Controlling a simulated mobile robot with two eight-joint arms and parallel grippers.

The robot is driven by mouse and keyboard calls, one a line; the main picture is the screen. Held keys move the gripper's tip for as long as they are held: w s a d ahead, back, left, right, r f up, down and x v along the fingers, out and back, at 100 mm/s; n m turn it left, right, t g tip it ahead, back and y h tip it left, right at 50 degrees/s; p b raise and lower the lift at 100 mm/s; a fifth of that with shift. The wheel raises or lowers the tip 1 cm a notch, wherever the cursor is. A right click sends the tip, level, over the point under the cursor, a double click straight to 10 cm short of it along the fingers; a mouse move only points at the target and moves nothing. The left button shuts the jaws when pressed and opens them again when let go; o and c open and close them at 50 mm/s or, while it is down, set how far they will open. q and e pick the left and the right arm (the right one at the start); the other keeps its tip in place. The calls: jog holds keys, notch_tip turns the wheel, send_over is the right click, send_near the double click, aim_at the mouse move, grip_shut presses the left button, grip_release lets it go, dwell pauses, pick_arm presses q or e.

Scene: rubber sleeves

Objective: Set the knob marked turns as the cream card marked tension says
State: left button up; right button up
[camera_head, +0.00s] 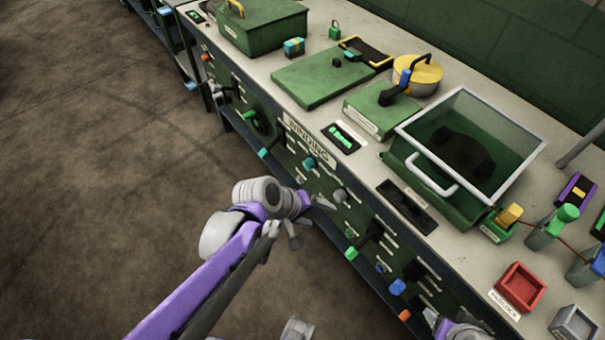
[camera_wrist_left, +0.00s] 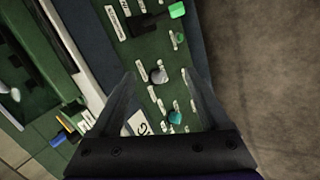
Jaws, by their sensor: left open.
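My left gripper (camera_head: 318,212) is at the front panel of the green bench, beside a grey knob (camera_head: 340,195). In the left wrist view, my left gripper (camera_wrist_left: 161,76) is open, with the grey knob (camera_wrist_left: 158,76) between its fingertips as seen from there; contact cannot be told. A teal knob (camera_head: 309,163) and a green knob (camera_head: 349,232) sit on the same panel. They also show in the left wrist view, teal (camera_wrist_left: 175,117) and green (camera_wrist_left: 180,38). The small labels are unreadable, so I cannot tell which knob is marked turns. I cannot identify the tension card.
A sign reading WINDING (camera_head: 308,143) is at the bench edge. A black lever with a green end (camera_wrist_left: 150,20) sticks out near the knobs. A glass-lidded green box (camera_head: 440,190) and a red tray (camera_head: 520,287) stand on top. The floor left is clear.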

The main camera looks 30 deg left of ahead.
pick_arm(q)
jog(key=w+a+f+n+t+h+b, duration=0.2)
jog(key=w+a+f+n+b, duration=0.15)
jog(key=w+f+n, duration=0.2)
jog(key=n+t+b, duration=0.9)
jog(key=n, duration=0.7)
send_near(306, 167)
jog(key=shift+h, duration=0.4)
jog(key=x, duration=0.8)
jog(key=shift+w+a+f+b, duration=0.1)
jog(key=shift+w+a+b, duration=0.1)
jog(key=shift+w+b, duration=0.15)
pick_arm(e)
notch_tip(306, 167, down, 17)
jog(key=shift+r+g, duration=0.2)
jog(key=shift+g, duration=0.1)
jog(key=shift+w, duration=0.1)
pick_arm(q)
grip_shut()
